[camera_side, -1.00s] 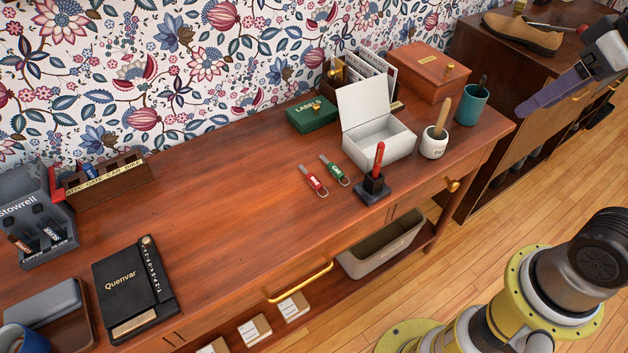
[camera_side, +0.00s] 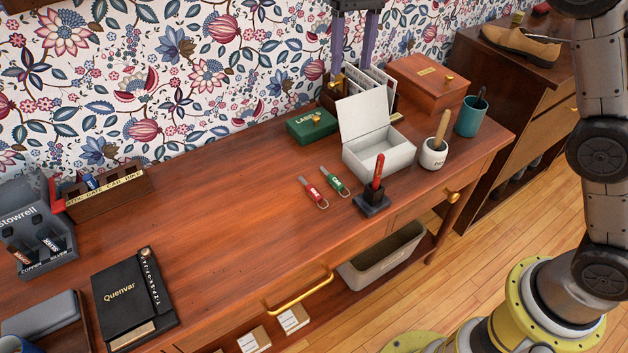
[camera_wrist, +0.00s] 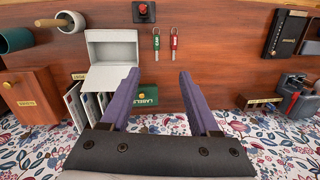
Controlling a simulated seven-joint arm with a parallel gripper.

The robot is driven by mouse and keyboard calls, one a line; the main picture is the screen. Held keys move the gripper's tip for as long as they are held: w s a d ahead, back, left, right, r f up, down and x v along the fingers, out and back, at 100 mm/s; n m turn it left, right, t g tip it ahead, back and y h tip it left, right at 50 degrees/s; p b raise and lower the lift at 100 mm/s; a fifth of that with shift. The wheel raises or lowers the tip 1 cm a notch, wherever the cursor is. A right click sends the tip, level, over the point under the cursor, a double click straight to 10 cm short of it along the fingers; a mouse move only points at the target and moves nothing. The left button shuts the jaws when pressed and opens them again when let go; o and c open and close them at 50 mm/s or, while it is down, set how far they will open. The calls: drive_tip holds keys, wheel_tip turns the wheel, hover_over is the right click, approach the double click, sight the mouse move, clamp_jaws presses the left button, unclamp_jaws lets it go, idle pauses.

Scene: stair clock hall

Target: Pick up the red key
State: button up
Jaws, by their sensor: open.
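The red key (camera_side: 315,195), a red tag with a metal ring, lies flat on the wooden desk. It also shows in the wrist view (camera_wrist: 174,39), beyond my fingertips. A green-tagged key (camera_side: 334,180) lies close beside it, and also shows in the wrist view (camera_wrist: 156,42). My gripper (camera_side: 354,62) is above the back of the desk, in front of the wallpaper, its purple fingers apart. In the wrist view my gripper (camera_wrist: 158,77) is open with nothing between the fingers. It is apart from both keys.
A black stand with a red upright piece (camera_side: 373,190) stands right of the keys. An open white box (camera_side: 378,146), green labels box (camera_side: 311,124), wooden box (camera_side: 428,77), white mortar (camera_side: 433,154) and teal cup (camera_side: 470,117) are nearby. The desk left of the keys is clear.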

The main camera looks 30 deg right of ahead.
drive_tip(key=w+a+f+g, duration=0.1)
drive_tip(key=w+a+f, duration=0.2)
drive_tip(key=f, duration=0.4)
drive_tip(key=w+a+f+g, duration=0.1)
drive_tip(key=w+a+f, duration=0.15)
drive_tip(key=f, duration=0.45)
drive_tip(key=n+g+h, duration=0.1)
drive_tip(key=g, duration=0.1)
approach(312, 188)
drive_tip(key=shift+x, duration=4.4)
drive_tip(key=shift+s, duration=0.1)
clamp_jaws()
